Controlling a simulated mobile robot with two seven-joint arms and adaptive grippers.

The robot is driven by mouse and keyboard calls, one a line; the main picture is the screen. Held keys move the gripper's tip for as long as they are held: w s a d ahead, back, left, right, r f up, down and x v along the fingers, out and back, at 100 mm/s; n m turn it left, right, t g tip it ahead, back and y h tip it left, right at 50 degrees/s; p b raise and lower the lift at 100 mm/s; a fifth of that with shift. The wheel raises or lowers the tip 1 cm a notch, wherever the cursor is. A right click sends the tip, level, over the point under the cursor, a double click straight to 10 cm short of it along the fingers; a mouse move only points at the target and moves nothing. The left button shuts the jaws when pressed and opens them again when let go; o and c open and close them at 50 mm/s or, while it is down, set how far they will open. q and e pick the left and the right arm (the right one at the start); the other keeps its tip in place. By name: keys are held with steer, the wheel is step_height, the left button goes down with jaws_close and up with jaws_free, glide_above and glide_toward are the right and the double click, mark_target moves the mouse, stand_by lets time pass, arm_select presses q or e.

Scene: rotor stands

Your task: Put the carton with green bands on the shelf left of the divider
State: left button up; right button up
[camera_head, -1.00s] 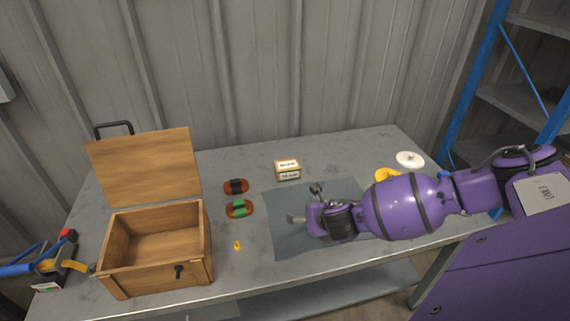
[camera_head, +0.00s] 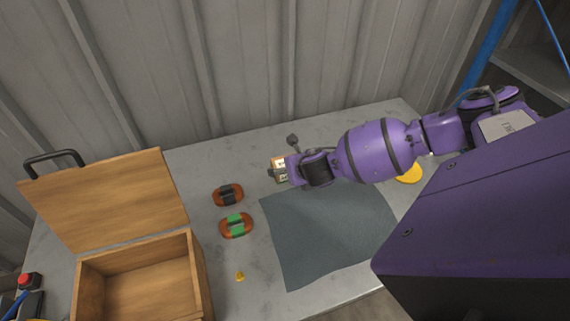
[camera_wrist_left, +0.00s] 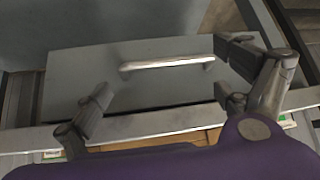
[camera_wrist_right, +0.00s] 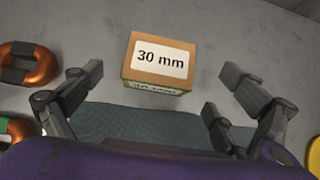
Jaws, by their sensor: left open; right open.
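The carton is a small brown box with a white "30 mm" label (camera_wrist_right: 159,58) and narrow green along its front edges, seen in the right wrist view. In the head view the carton (camera_head: 283,178) is partly hidden by my right gripper (camera_head: 281,157). My right gripper is open, its fingers apart on either side in front of the carton, with nothing held. My left gripper (camera_wrist_left: 165,92) is open and empty, facing a grey drawer front with a metal handle (camera_wrist_left: 167,63). Grey shelving (camera_head: 520,75) shows partly at the right. I see no divider.
A dark mat (camera_head: 325,235) lies on the grey table. Two orange-brown parts, one black-banded (camera_head: 228,195) and one green-banded (camera_head: 236,225), lie left of it. An open wooden box (camera_head: 150,285) stands further left. A yellow piece (camera_head: 240,276) and yellow disc (camera_head: 409,174) also lie there.

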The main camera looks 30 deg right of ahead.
mark_target(277, 162)
steer(key=shift+w+f, duration=0.4)
steer(key=shift+f, duration=0.05)
steer(key=x, duration=0.3)
steer(key=shift+w+d+f, duration=0.15)
steer(key=shift+w+f, duration=0.05)
steer(key=shift+w, duration=0.1)
steer(key=shift+w+d+f, duration=0.1)
steer(key=shift+w+f, duration=0.15)
steer(key=shift+w, duration=0.15)
arm_select(q)
steer(key=shift+w+a, duration=0.15)
steer(key=shift+w, duration=0.05)
arm_select(e)
steer(key=c, duration=1.4)
